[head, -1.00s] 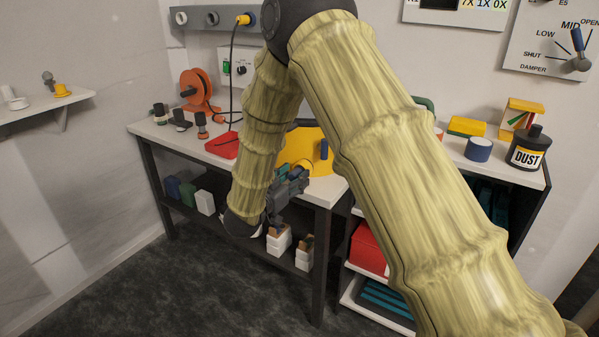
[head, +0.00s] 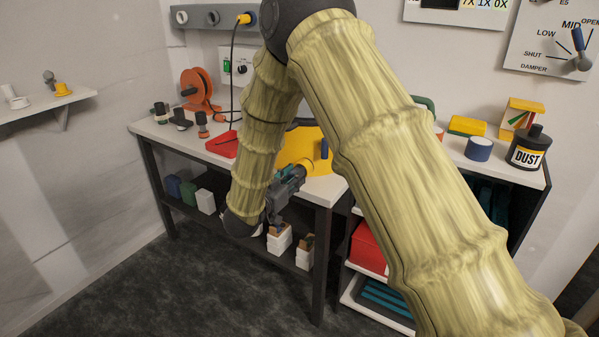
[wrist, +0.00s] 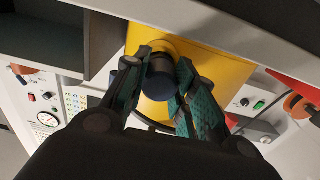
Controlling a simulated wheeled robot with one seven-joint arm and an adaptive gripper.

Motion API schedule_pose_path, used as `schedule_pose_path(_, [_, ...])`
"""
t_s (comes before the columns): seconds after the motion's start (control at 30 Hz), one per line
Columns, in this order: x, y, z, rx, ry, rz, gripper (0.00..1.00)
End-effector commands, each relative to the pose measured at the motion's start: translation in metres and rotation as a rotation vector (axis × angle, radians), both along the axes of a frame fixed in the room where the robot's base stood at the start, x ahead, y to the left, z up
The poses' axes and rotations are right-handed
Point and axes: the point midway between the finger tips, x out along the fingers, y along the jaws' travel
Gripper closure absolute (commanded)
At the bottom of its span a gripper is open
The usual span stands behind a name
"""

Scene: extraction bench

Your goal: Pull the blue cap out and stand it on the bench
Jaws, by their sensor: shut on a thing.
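The blue cap (wrist: 161,82) is a short dark blue cylinder, seen in the wrist view between the teal fingers of my gripper (wrist: 164,58). My gripper is shut on its sides. A yellow collar (wrist: 172,45) shows right behind the cap, in front of a yellow body (wrist: 218,68); I cannot tell whether cap and collar are still joined. In the head view my gripper (head: 300,170) is at the front edge of the bench (head: 322,188), beside the yellow body (head: 312,138). The cap itself is mostly hidden there.
A small blue upright piece (head: 324,148) stands by the yellow body. A red tray (head: 222,144), an orange reel (head: 196,88) and several dark-topped pieces occupy the bench's left side. White boxes (head: 279,240) sit on the shelf below. Bare bench top shows at the front right corner.

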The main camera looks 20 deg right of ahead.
Motion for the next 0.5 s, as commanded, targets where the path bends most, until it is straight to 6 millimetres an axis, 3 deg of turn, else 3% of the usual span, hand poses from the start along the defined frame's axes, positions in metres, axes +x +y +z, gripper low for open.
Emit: schedule_pose_path(0.5, [-0.0074, 0.0090, 0.0003, 0.000, 0.000, -0.001, 1.00])
